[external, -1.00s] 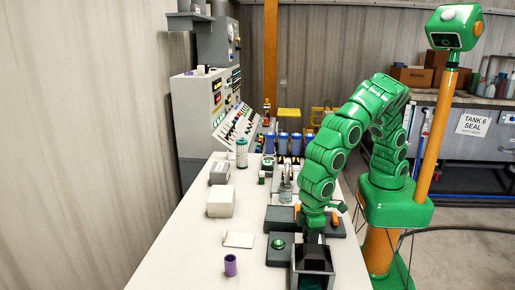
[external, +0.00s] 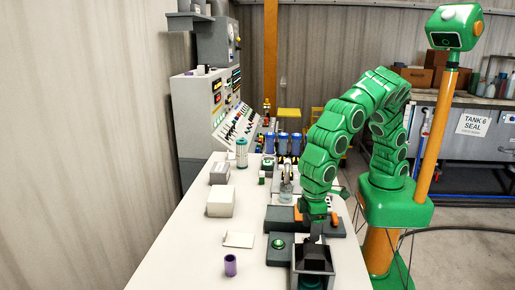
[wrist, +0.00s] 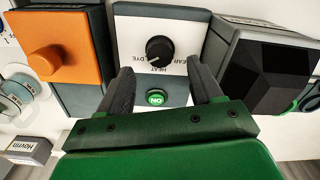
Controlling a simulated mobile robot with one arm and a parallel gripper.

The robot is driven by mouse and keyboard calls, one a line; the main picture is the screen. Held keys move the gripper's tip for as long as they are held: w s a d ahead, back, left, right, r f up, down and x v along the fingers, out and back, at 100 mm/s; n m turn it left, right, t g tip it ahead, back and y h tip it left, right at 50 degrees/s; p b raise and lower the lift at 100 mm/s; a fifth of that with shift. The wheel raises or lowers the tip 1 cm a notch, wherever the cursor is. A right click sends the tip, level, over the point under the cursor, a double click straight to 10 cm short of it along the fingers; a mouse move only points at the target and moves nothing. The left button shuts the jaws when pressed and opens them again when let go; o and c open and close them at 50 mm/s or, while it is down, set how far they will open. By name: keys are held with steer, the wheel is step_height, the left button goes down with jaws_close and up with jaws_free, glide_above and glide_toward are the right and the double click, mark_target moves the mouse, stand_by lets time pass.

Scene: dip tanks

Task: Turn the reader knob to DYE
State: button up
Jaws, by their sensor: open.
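The reader knob (wrist: 159,49) is round and black on a white face plate in the wrist view. Lettering beside it includes HEAT and DYE, seen inverted; part of another word is cut by a finger. I cannot tell surely which word its mark points to. My gripper (wrist: 160,84) is open, its two dark fingers either side of the plate, with the knob beyond the tips and not gripped. In the external view my gripper (external: 317,236) hangs over the dark devices at the bench's near right; the knob is not clear there.
A green ON button (wrist: 155,98) sits between the fingers. An orange knob (wrist: 44,60) on a block is left, and a black-topped box (wrist: 268,72) stands close right. A purple cup (external: 230,265) and a white box (external: 221,201) stand on the bench, whose left side is mostly clear.

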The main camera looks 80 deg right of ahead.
steer(key=shift+r, duration=1.6)
